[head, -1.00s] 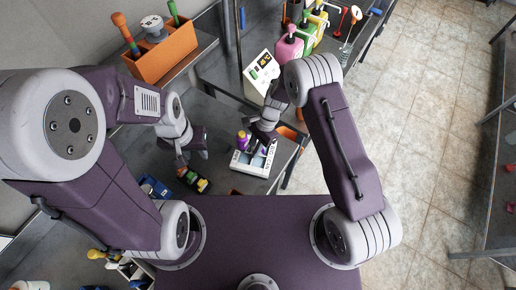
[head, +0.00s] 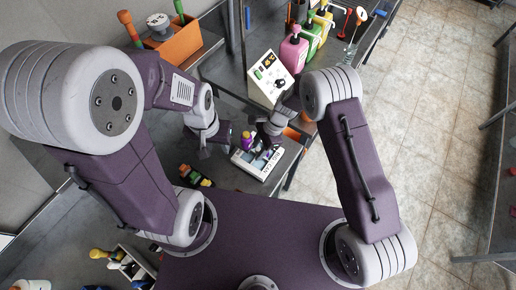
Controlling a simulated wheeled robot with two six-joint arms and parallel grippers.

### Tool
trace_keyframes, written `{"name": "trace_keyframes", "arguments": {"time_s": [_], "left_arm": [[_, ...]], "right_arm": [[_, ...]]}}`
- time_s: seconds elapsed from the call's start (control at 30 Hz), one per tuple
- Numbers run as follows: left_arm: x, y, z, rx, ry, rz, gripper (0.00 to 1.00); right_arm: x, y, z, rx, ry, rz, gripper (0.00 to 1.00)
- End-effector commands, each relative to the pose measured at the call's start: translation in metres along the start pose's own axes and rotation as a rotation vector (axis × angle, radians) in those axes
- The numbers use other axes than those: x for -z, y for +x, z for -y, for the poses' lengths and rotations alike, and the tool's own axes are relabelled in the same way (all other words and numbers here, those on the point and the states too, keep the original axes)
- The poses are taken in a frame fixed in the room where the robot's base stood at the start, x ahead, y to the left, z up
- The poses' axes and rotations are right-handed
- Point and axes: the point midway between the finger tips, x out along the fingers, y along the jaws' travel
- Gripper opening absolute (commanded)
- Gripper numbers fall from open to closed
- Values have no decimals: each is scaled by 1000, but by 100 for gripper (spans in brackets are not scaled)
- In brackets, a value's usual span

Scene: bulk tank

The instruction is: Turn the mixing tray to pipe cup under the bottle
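A white tray (head: 247,166) with dark lettering on its side stands on the dark bench in the head view; I take it for the mixing tray. A small purple-capped bottle (head: 247,141) stands at its back left edge. My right gripper (head: 263,146) is over the tray's back part, and its fingers are too small and dark to tell their opening. My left gripper (head: 217,150) is left of the tray, apart from it, with its fingers spread and nothing seen between them. The pipe cup cannot be made out.
A dark bottle with yellow and red parts (head: 196,177) is at the bench's front left. A white control box (head: 268,77) stands behind the tray. Pink (head: 293,52), green and yellow pump bottles stand behind it. An orange holder (head: 175,45) is at the back left.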

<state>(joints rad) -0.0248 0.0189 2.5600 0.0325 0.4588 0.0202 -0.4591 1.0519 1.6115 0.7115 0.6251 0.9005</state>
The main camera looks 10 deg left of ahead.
Motion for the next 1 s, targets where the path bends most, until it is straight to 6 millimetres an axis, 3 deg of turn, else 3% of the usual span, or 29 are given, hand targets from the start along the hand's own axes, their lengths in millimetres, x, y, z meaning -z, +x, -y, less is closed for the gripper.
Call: {"name": "trace_keyframes", "arguments": {"time_s": [0.07, 0.3, 0.5, 1.0], "left_arm": [[0, 2, 0, 0, 0, 0, 36], [-1, 13, 0, 0, 0, 0, 36], [-2, 17, 0, 0, 0, 0, 36], [-2, 16, 0, 0, 0, 0, 36]], "right_arm": [[0, -5, 0, 1, 0, 1, 39], [1, -56, 1, 6, 0, 0, 39], [1, -86, 1, 4, 0, 0, 39], [0, -91, 0, 1, 0, 0, 39]]}}
